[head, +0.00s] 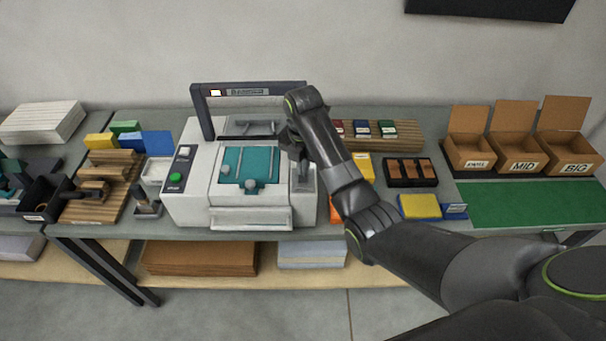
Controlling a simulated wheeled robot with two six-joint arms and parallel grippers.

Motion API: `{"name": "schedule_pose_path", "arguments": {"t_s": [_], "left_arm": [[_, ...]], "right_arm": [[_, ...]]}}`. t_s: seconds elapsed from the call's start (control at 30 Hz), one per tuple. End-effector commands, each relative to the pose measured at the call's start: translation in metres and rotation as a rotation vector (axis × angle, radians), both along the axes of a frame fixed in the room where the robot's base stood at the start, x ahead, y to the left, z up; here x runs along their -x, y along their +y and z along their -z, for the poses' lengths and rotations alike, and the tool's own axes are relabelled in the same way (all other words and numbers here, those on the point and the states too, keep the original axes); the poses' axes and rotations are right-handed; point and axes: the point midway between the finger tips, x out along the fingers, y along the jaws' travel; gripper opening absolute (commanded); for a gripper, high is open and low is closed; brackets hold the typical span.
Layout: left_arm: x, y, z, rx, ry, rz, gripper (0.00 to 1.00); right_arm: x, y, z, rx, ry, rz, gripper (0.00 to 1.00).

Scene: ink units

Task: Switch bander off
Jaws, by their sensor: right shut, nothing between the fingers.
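The bander (190,205) is a white machine with a dark arch and a teal bed, standing mid-table. My right gripper (301,178) is shut and empty, pointing down over the right side of the bander. Whether it touches the machine I cannot tell. My right forearm covers part of the bander's right edge. My left gripper is not in view.
A wooden block rack (105,190) and blue box (157,143) stand left of the bander. A black tray (410,172), yellow pad (420,206), green mat (540,204) and cardboard boxes, including the MID box (522,166), are on the right.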

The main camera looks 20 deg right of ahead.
Motion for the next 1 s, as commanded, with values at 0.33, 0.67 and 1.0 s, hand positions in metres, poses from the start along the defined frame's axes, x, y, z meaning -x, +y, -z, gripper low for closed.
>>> {"name": "schedule_pose_path", "arguments": {"t_s": [0.33,0.67,1.0], "left_arm": [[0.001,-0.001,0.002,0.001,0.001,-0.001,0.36],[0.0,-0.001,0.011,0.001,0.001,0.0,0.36],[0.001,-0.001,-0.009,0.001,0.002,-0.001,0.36]], "right_arm": [[0.0,0.0,0.005,0.0,0.001,0.0,0.0],[0.0,0.0,0.027,0.0,0.001,0.0,0.0],[0.002,0.0,0.014,-0.001,0.008,0.001,0.0]]}}
